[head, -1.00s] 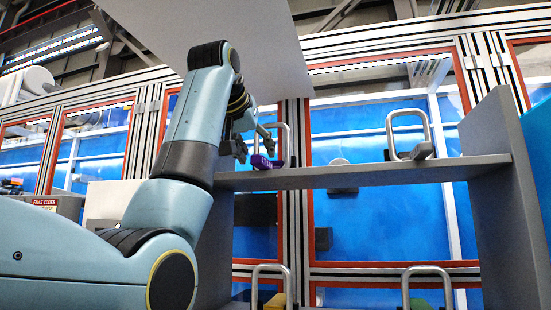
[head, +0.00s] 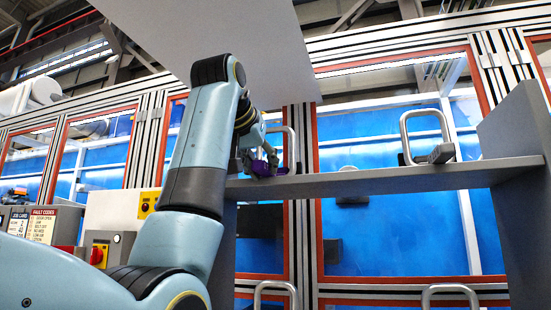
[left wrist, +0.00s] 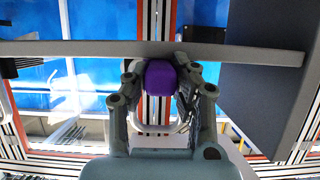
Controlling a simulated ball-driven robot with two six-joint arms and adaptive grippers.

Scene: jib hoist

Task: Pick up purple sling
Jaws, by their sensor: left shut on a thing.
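The purple sling (head: 258,170) is at the left end of the grey upper shelf (head: 390,180), with a silver metal loop (head: 289,150) rising just beside it. My left gripper (head: 262,160) is at the sling and partly hides it. In the left wrist view the purple sling (left wrist: 160,77) sits between the two fingers of my left gripper (left wrist: 160,85), which are shut on it. The shelf edge (left wrist: 90,48) runs right behind it. Whether the sling still touches the shelf I cannot tell. My right gripper is not in view.
Another silver loop with a grey block (head: 440,153) stands on the shelf further right. A grey upright panel (head: 520,170) closes the shelf's right end. More loops (head: 450,292) show below. A grey overhead panel (head: 220,40) hangs above my arm.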

